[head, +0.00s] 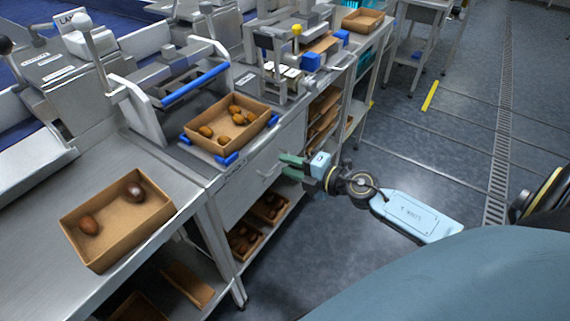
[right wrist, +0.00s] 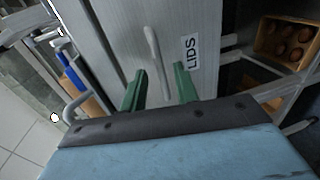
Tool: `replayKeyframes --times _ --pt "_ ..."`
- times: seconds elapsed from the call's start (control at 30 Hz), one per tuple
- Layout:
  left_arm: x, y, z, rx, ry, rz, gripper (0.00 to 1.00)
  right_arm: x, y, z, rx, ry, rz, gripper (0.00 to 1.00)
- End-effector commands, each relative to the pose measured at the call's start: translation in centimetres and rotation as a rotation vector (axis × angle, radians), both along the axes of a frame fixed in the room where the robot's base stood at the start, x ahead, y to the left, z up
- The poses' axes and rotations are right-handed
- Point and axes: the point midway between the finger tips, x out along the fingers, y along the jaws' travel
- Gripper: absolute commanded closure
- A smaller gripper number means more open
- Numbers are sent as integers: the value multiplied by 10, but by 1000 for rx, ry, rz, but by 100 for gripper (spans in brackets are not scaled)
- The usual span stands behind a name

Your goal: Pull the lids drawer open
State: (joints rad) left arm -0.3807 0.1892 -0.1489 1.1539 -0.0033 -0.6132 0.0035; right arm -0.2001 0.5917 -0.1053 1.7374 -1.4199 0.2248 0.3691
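The lids drawer (head: 238,199) is a grey metal front under the workbench, and it looks flush with the bench frame. In the right wrist view its front (right wrist: 117,30) carries a white "LIDS" label (right wrist: 190,51) and a pale bar handle (right wrist: 153,48). My right gripper (head: 283,165) is in front of the drawer. Its green fingers (right wrist: 160,80) are apart, with the handle's lower end showing between them. The fingers do not visibly close on the handle, and the exact gap in depth is hard to tell. My left gripper is not in view.
A cardboard box (head: 118,225) with two dates stands on the left bench. Another box (head: 195,149) with several dates sits in a blue-cornered fixture above the drawer. Shelves below hold boxes of dates (head: 241,256). The floor (head: 420,135) to the right is mostly clear.

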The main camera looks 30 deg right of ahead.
Motion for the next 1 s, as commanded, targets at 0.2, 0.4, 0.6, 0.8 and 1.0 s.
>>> replayKeyframes --times 0.2,0.4,0.6,0.8,1.0 --pt "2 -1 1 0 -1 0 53 14 6 -3 2 1 0 70" --pt "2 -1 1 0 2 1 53 16 7 -4 1 2 0 70" --pt "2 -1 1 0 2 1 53 15 7 -4 1 2 0 82" --pt "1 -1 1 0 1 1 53 15 7 -4 2 1 0 100" --pt "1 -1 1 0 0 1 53 15 7 -4 2 1 0 100"
